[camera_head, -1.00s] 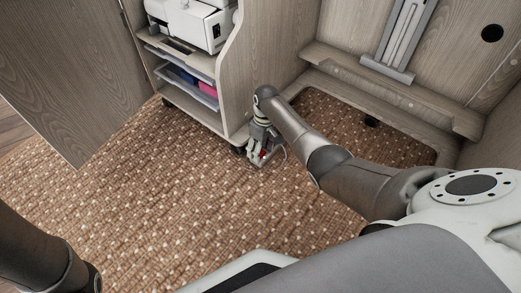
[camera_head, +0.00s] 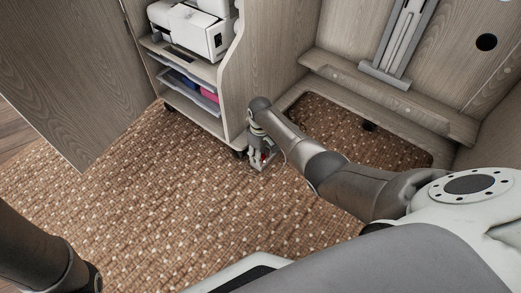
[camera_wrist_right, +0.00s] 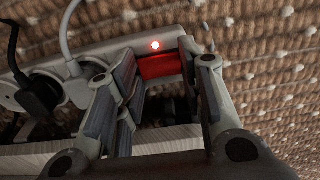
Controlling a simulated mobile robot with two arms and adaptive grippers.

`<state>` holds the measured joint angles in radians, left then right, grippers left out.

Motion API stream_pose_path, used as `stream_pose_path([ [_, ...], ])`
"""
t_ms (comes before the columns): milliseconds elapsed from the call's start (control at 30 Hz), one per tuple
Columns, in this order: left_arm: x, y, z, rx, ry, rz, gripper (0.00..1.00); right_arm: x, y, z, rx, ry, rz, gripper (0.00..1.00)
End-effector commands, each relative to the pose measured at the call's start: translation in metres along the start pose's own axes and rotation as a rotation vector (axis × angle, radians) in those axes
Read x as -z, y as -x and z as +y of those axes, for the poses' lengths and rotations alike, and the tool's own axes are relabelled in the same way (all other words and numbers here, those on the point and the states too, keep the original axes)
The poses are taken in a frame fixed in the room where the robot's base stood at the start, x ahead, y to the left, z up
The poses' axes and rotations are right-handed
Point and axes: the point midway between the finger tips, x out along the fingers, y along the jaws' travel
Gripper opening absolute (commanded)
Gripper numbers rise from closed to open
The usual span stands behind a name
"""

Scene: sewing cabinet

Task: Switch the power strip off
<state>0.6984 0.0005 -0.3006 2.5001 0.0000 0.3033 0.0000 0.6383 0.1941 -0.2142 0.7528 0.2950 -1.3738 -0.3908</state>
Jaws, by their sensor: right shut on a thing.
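The pale grey power strip (camera_wrist_right: 112,48) lies on the carpet, close up in the right wrist view. Its red rocker switch (camera_wrist_right: 160,67) is at the right end, with a lit lamp (camera_wrist_right: 155,45) beside it. My right gripper (camera_head: 259,162) is down at floor level by the cabinet's lower corner. In the wrist view its fingers stand on either side of the switch and are shut on the strip's end. They partly hide the strip. In the head view, the strip is small and mostly covered. My left gripper is out of view.
A black plug (camera_wrist_right: 38,92) and a white plug with its cable (camera_wrist_right: 76,80) sit in the strip's sockets. The wooden cabinet (camera_head: 262,62) stands directly behind my right gripper. Open carpet (camera_head: 165,200) lies to the left and in front.

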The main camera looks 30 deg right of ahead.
Motion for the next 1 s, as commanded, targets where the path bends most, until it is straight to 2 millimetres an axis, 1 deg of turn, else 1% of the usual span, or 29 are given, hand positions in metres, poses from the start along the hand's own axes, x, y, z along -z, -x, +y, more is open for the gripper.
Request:
stream_pose_path([
  [33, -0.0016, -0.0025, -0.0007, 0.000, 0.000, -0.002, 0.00, -0.0001, 0.0014, -0.0007, -0.006, 0.002, 0.000, 0.12],
  [333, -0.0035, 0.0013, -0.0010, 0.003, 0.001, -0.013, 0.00, 0.0002, -0.0002, -0.0005, -0.011, 0.002, 0.001, 0.12],
  [367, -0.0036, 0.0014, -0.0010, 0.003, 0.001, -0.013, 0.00, 0.0002, -0.0002, -0.0004, -0.011, 0.002, 0.001, 0.37],
  [500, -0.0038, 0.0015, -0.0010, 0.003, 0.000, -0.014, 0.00, 0.0002, -0.0001, -0.0005, -0.011, 0.002, 0.001, 0.55],
  [533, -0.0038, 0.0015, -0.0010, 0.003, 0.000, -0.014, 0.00, 0.0002, -0.0001, -0.0004, -0.011, 0.002, 0.001, 0.57],
  [867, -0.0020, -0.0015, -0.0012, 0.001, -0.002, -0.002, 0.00, 0.0003, 0.0008, -0.0003, -0.010, 0.002, 0.001, 0.57],
  [1000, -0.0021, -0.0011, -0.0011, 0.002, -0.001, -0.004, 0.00, 0.0008, 0.0079, -0.0002, -0.010, 0.001, 0.002, 0.57],
])
